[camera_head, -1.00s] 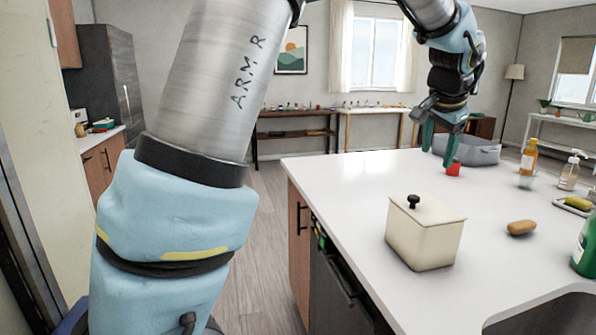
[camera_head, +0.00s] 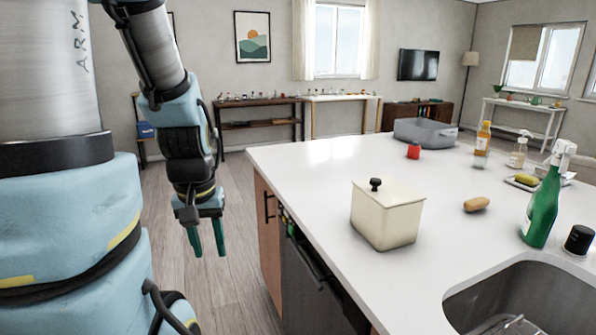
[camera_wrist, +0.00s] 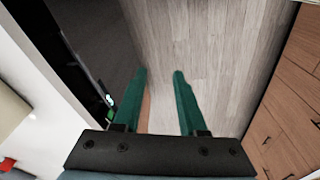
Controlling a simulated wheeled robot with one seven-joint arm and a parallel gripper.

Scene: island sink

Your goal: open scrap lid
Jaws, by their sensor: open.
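A cream scrap bin (camera_head: 386,222) stands upright on the white island counter. Its lid (camera_head: 389,191) is on top, with a black knob (camera_head: 375,184) near its left edge. My gripper (camera_head: 209,252) hangs to the left of the island, off the counter and pointing down. Its teal fingers are apart, with nothing between them. In the wrist view my gripper (camera_wrist: 160,72) is open above the wooden floor (camera_wrist: 205,35). Part of a cream thing shows at the left edge of the wrist view.
The counter (camera_head: 315,165) also holds a red object (camera_head: 414,150), a grey tub (camera_head: 426,132), a brown potato-like item (camera_head: 476,204) and a green spray bottle (camera_head: 543,208). A sink (camera_head: 525,290) is at front right. Counter around the bin is clear.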

